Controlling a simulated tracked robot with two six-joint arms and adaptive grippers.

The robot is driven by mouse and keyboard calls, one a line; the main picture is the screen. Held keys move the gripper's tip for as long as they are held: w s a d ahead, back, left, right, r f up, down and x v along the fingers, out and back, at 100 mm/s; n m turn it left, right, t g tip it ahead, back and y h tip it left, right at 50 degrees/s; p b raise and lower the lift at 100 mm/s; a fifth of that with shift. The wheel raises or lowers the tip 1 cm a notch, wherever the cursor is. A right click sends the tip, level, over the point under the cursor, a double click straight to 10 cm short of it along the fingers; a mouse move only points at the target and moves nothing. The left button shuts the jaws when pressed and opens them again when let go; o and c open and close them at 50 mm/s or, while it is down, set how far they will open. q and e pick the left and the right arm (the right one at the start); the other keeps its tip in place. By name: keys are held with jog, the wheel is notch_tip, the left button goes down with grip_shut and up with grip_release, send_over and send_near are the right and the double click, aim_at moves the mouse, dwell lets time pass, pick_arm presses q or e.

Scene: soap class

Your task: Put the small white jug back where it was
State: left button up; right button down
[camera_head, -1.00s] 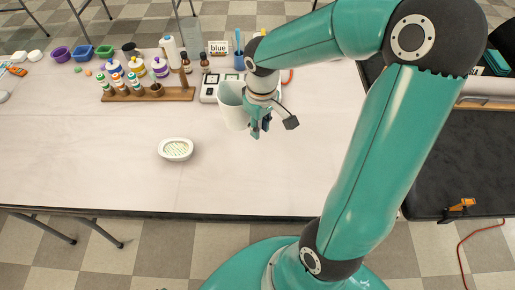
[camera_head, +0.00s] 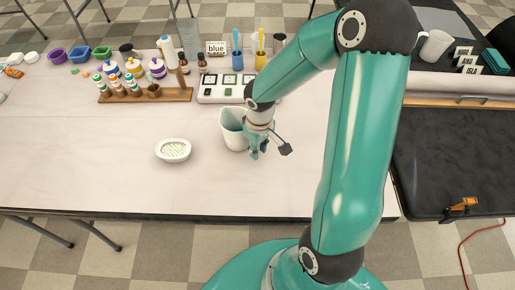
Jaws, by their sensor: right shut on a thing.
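A white jug (camera_head: 234,138) with a pale green inside stands upright near the middle of the light table (camera_head: 120,185). My right gripper (camera_head: 256,153) is at its right side and shut on it; the fingers hide part of that side and any handle. I cannot tell whether the jug's base touches the table or is slightly above it. Another white jug (camera_head: 436,47) stands on the dark table at the right. My left gripper is not in view.
A white oval dish (camera_head: 174,151) lies left of the held jug. Behind are a white panel with dark squares (camera_head: 222,100), a wooden rack of small bottles (camera_head: 175,95), a "blue" card (camera_head: 216,48) and colored cups (camera_head: 238,60). The table's front is clear.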

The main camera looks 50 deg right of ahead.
jog(key=c, duration=1)
grip_release()
notch_tip(320, 180, up, 12)
jog(key=shift+s+p, duration=0.1)
jog(key=shift+p, duration=0.6)
